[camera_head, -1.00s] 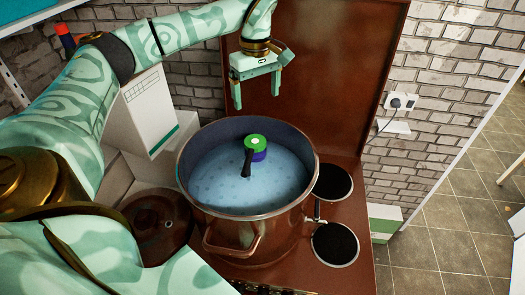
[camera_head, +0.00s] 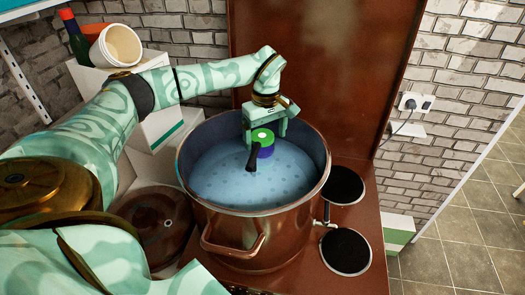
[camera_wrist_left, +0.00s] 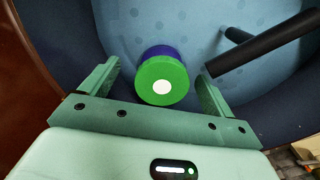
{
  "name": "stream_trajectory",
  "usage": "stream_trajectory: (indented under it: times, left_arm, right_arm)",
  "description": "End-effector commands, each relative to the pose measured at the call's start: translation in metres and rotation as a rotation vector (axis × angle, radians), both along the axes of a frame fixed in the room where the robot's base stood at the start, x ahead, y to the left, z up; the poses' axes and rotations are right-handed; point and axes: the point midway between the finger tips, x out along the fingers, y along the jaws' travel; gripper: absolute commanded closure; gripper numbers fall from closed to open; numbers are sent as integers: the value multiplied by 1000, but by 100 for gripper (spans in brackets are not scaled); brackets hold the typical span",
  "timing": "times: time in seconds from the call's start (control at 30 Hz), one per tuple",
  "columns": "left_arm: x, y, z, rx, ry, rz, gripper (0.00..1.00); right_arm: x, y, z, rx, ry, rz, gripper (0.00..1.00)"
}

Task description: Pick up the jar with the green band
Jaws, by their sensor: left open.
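The jar (camera_head: 263,140) is inside the big copper pot, dark blue-purple with a green band and a white dot on top. In the left wrist view the jar (camera_wrist_left: 163,82) shows between my two fingers, with a gap on each side. Whether the fingertips are level with the jar is hard to tell. My right gripper is not in view.
The copper pot (camera_head: 305,203) has a high rim around the jar. A black handle (camera_head: 253,157) stands up close by the jar. Two black hotplates (camera_head: 345,251) are at right, and a brown lid (camera_head: 158,222) is at left.

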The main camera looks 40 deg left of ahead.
Motion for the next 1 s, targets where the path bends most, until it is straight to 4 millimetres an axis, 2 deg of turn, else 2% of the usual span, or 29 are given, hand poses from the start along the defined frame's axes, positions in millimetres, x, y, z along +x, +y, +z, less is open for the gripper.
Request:
stream_trajectory:
  times: [0.13, 0.37, 0.67, 0.8, 0.9, 1.0]
  left_arm:
    - [-1, 3, -14, 1, 2, 1, 12]
    - [-2, 9, -50, 0, 2, 1, 12]
    - [-2, 9, -55, 1, -1, 0, 12]
    - [-2, 9, -55, 0, 0, 0, 51]
    - [-2, 9, -55, 1, 0, 0, 74]
    - [-1, 9, -54, 0, -2, 0, 74]
  right_arm:
    - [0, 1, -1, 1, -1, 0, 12]
    - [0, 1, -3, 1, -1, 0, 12]
    - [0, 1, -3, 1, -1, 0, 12]
    - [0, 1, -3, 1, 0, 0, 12]
    - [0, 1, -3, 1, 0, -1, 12]
    - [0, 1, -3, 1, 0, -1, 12]
